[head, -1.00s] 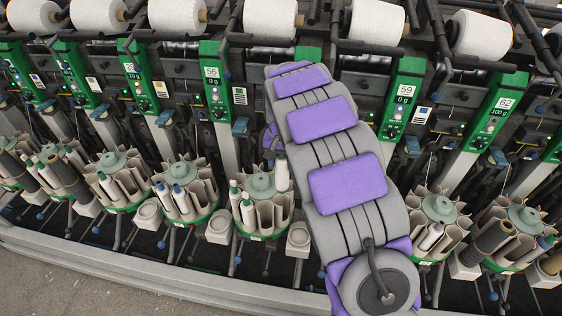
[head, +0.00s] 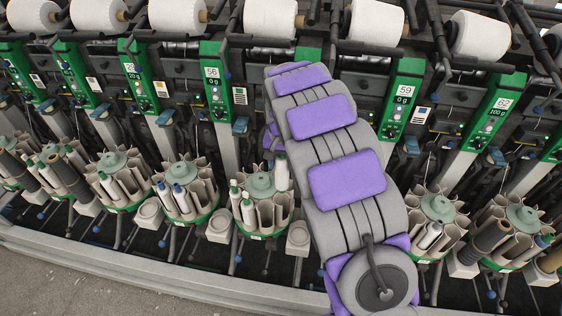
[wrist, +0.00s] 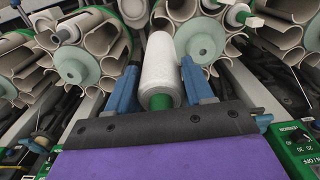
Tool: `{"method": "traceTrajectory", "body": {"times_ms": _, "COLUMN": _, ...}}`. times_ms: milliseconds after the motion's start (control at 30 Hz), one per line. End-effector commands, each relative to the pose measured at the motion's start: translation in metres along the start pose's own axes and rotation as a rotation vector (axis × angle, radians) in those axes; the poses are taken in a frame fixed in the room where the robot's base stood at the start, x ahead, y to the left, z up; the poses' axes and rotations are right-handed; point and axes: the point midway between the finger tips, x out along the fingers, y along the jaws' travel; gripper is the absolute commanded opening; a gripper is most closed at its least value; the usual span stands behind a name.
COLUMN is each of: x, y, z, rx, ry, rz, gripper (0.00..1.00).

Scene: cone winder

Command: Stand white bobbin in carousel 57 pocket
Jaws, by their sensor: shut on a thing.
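A white bobbin (wrist: 160,70) with a green end sits between the blue fingers of my gripper (wrist: 160,88) in the wrist view, gripped near that end. In the head view its upper part (head: 281,173) shows at the right side of a carousel (head: 262,185), beside my arm; my gripper is hidden there. In the wrist view this carousel, with a pale green hub (wrist: 203,47), is just right of the bobbin. I cannot tell whether the bobbin's far end is inside a pocket.
The carousel's left pockets hold white bobbins with green tips (head: 248,211). Another carousel (wrist: 80,65) is close on the left in the wrist view. A white rail (head: 150,273) runs along the front.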

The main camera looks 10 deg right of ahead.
Motion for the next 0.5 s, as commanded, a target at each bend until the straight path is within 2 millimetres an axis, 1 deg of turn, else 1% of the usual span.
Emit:
{"method": "traceTrajectory", "body": {"times_ms": 267, "x": 0.001, "y": 0.0, "z": 0.0, "rx": 0.0, "ry": 0.0, "rz": 0.0, "gripper": 0.27}}
{"method": "traceTrajectory", "body": {"times_ms": 500, "x": 0.011, "y": -0.001, "z": 0.0, "rx": 0.0, "ry": 0.0, "rz": 0.0, "gripper": 0.27}}
